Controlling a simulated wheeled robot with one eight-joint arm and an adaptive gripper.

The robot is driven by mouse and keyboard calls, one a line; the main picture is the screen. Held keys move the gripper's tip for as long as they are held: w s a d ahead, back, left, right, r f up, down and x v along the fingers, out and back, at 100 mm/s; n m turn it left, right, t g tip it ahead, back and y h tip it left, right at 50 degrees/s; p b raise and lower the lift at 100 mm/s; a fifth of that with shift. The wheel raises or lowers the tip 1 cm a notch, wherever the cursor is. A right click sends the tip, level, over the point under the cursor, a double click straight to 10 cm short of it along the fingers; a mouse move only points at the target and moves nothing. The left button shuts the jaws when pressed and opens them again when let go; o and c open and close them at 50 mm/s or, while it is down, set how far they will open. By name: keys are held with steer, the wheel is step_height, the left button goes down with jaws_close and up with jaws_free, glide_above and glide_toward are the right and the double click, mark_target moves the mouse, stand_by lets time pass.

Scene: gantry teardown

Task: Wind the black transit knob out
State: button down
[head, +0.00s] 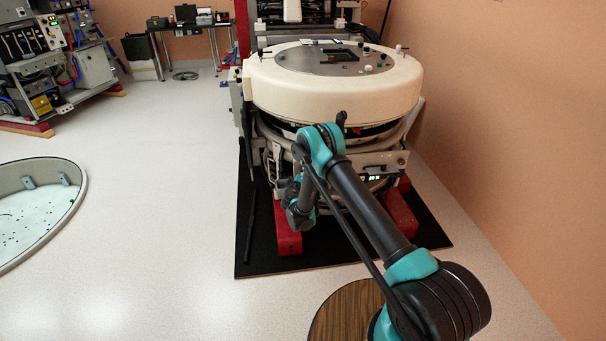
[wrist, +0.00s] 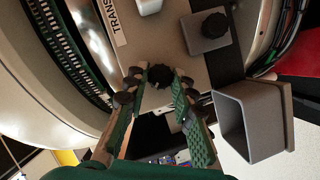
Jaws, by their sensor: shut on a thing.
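The black transit knob (wrist: 159,73) is in the middle of the wrist view, on a pale plate with a partly cut-off label (wrist: 113,20) beginning "TRANS". My gripper (wrist: 160,82) reaches up from below, with one finger on each side of the knob, and is shut on it. The knob's shaft and the contact faces are too small to make out. In the head view my arm bends down at the front of the round cream gantry (head: 335,90); the fingers and knob cannot be made out there.
A second black knob (wrist: 214,25) sits on a grey block up and right of my gripper. An open grey square tube (wrist: 248,122) juts out close to the right finger. Red supports (head: 288,232) stand under the gantry on a black mat (head: 262,262).

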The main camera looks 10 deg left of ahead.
steer(key=shift+s+a+f+n+t+h, duration=0.15)
steer(key=shift+n+t, duration=0.15)
steer(key=shift+n, duration=0.3)
steer(key=shift+w+d+n+t+h, duration=0.15)
steer(key=shift+n+t, duration=0.15)
steer(key=shift+n, duration=0.3)
steer(key=shift+s+a, duration=0.1)
steer(key=c, duration=1.3)
jaws_free()
steer(key=shift+o, duration=0.2)
steer(key=o, duration=0.5)
step_height(320, 180, up, 8)
steer(key=shift+f, duration=0.15)
steer(key=shift+r, duration=0.85)
steer(key=c, duration=0.5)
steer(key=shift+r, duration=0.35)
